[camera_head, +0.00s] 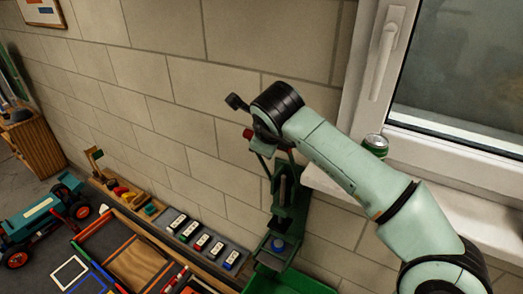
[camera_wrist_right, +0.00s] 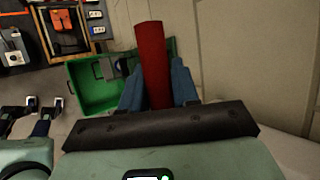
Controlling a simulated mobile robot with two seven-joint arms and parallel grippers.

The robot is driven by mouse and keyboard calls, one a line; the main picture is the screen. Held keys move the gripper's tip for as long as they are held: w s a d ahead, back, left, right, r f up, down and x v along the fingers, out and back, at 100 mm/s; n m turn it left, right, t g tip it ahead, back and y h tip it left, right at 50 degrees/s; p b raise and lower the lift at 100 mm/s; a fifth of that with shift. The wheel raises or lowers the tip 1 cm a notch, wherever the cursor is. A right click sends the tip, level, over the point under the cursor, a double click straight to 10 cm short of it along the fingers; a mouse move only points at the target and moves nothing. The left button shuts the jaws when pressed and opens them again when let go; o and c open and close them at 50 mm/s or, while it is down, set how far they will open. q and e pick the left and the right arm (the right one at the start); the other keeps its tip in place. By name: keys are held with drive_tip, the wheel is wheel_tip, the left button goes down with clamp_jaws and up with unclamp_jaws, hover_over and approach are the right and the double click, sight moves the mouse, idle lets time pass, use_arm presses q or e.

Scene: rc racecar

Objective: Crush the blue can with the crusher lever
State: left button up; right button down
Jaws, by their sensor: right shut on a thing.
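The green can crusher (camera_head: 286,205) stands upright against the block wall. The red lever handle (camera_head: 248,133) is at the crusher's top, partly hidden by my right wrist. In the right wrist view the red handle (camera_wrist_right: 152,50) stands between the blue fingers of my right gripper (camera_wrist_right: 157,92), which is shut on it.
A green bin (camera_head: 262,283) sits below the crusher. A green can (camera_head: 375,144) stands on the windowsill (camera_head: 465,172) beside my right arm. Several labelled blocks (camera_head: 203,242) line the bench left of the crusher. A teal toy car (camera_head: 40,220) is at far left.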

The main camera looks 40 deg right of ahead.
drive_tip(key=shift+d, duration=0.35)
drive_tip(key=c, duration=1)
unclamp_jaws()
drive_tip(key=shift+o, duration=0.4)
drive_tip(key=shift+w, duration=0.15)
drive_tip(key=v, duration=1.3)
drive_tip(key=shift+r, duration=0.2)
drive_tip(key=shift+d, duration=0.1)
